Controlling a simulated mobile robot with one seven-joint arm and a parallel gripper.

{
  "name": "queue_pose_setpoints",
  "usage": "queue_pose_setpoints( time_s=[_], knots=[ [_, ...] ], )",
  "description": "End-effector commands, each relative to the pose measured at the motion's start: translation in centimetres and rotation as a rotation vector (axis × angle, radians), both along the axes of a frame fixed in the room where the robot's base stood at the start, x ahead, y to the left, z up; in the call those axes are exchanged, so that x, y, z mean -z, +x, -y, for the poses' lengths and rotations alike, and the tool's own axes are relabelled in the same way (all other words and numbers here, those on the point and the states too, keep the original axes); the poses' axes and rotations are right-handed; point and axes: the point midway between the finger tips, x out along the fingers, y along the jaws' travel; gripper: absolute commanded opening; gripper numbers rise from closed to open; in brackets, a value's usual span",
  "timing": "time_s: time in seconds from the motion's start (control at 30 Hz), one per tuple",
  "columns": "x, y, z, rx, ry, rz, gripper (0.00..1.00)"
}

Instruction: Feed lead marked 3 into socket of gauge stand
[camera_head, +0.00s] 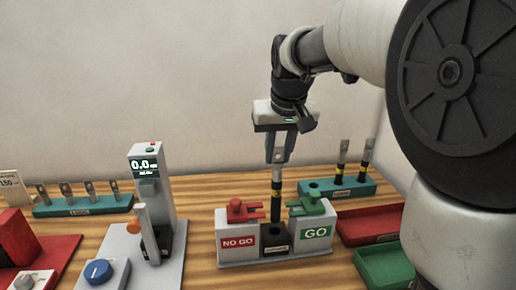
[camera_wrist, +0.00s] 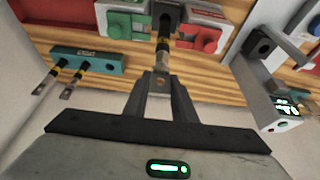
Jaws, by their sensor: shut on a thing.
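My gripper (camera_head: 279,158) is shut on the upper end of a dark lead with a yellow band (camera_head: 276,188). The lead hangs upright, and no number can be read on it. In the wrist view the lead (camera_wrist: 163,48) runs away from my gripper (camera_wrist: 160,88). The gauge stand (camera_head: 240,259) holds a red NO GO block (camera_head: 240,238) and a green GO block (camera_head: 314,230). Between them is a black socket block (camera_head: 276,244). The lead's lower end meets the top of this block; I cannot tell whether it is inside the hole.
A teal rack (camera_head: 357,190) with two leads stands behind right, and another teal rack (camera_head: 85,208) with several leads at left. A grey meter (camera_head: 155,185) with a lever stands left of the stand. Red (camera_head: 370,226) and green (camera_head: 383,268) trays lie right.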

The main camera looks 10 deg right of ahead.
Motion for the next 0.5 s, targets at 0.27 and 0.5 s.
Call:
queue_pose_setpoints(
  time_s=[0.27, 0.5],
  knots=[
    [1.8, 0.0, 0.0, 0.000, 0.000, 0.001, 0.00],
    [3.2, 0.1, 0.0, 0.000, 0.000, 0.002, 0.00]
  ],
)
